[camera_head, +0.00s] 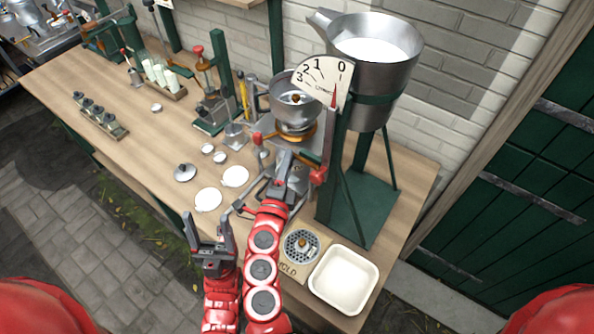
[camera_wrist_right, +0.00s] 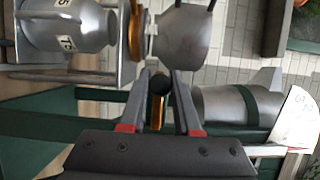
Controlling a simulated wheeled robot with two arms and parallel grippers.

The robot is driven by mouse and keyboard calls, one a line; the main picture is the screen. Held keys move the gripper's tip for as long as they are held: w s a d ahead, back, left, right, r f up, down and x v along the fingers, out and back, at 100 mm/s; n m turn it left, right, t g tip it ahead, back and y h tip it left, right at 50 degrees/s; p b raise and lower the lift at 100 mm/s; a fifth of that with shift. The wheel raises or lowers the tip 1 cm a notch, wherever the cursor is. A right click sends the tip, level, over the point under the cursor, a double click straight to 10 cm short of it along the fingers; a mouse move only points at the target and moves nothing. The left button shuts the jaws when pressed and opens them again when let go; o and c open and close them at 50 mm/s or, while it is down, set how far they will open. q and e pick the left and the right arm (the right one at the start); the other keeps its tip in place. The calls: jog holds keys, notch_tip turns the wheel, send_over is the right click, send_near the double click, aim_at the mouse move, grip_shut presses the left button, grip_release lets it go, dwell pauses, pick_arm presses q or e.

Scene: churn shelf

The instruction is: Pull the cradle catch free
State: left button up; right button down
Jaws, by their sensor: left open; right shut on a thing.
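A steel pot (camera_head: 296,112) sits in a brass-coloured ring cradle (camera_head: 296,138) at the middle of the bench. My right gripper (camera_head: 285,168) is just in front of and below the cradle. In the right wrist view, its fingers (camera_wrist_right: 160,85) are shut on a dark cylinder with a brass part, which seems to be the cradle catch (camera_wrist_right: 158,108). The pot and brass ring (camera_wrist_right: 137,35) show just beyond the fingertips. In the head view the catch is hidden by my gripper. My left gripper (camera_head: 206,218) is open and empty at the bench's front edge.
A large steel hopper (camera_head: 365,85) of white liquid stands on a green frame (camera_head: 358,205) to the right, with a dial (camera_head: 323,84) beside it. Pale discs (camera_head: 208,199) lie left of my right arm.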

jog(key=shift+w+a, duration=0.2)
jog(key=shift+a, duration=0.15)
jog(key=c, duration=1)
grip_release()
jog(key=o, duration=0.4)
